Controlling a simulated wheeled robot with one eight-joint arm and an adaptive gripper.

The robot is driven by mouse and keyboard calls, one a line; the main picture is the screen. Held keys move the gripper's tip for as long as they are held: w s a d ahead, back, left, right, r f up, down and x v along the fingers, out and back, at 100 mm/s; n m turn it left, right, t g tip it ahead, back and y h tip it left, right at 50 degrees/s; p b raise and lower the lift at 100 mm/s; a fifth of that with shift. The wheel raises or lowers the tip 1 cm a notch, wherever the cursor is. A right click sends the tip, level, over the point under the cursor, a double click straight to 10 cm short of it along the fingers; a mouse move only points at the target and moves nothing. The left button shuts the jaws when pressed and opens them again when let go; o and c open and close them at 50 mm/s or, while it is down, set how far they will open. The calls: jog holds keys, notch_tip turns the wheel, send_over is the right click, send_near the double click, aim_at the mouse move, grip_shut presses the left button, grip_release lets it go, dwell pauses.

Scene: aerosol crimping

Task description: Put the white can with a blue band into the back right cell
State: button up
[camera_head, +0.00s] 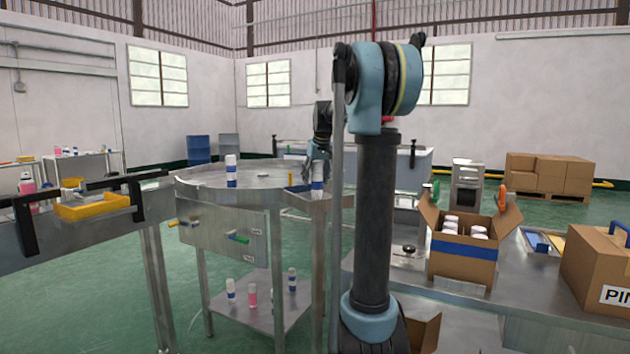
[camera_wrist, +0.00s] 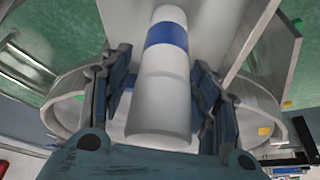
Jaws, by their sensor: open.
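A white can with a blue band (camera_wrist: 160,95) stands between the fingers of my gripper (camera_wrist: 163,95) in the wrist view. The fingers are open, one on each side of it; I cannot tell whether either touches it. In the head view the can (camera_head: 317,171) is at the right edge of the round steel table, with my gripper (camera_head: 316,158) at it, partly hidden behind my arm. An open cardboard box (camera_head: 462,270) with a blue stripe stands on the right bench and holds several white-topped cans. Its back right cell cannot be made out clearly.
Another white can with a blue band (camera_head: 231,172) stands on the round table (camera_head: 262,196). A closed box (camera_head: 592,265) and a blue tray (camera_head: 536,241) are right of the open box. An orange-handled object (camera_head: 502,198) is by its flap. A yellow tray (camera_head: 92,208) is at left.

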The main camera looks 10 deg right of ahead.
aim_at(318, 162)
jog(key=v, duration=1.2)
jog(key=shift+s, duration=0.15)
jog(key=s+f+m+g+h, duration=0.1)
jog(key=s+f+m+g, duration=0.1)
jog(key=s+f, duration=3.6)
jog(key=s, duration=0.2)
jog(key=shift+s+a+f, duration=0.15)
jog(key=shift+s+f, duration=0.1)
jog(key=shift+s, duration=0.15)
jog(key=shift+o, duration=0.5)
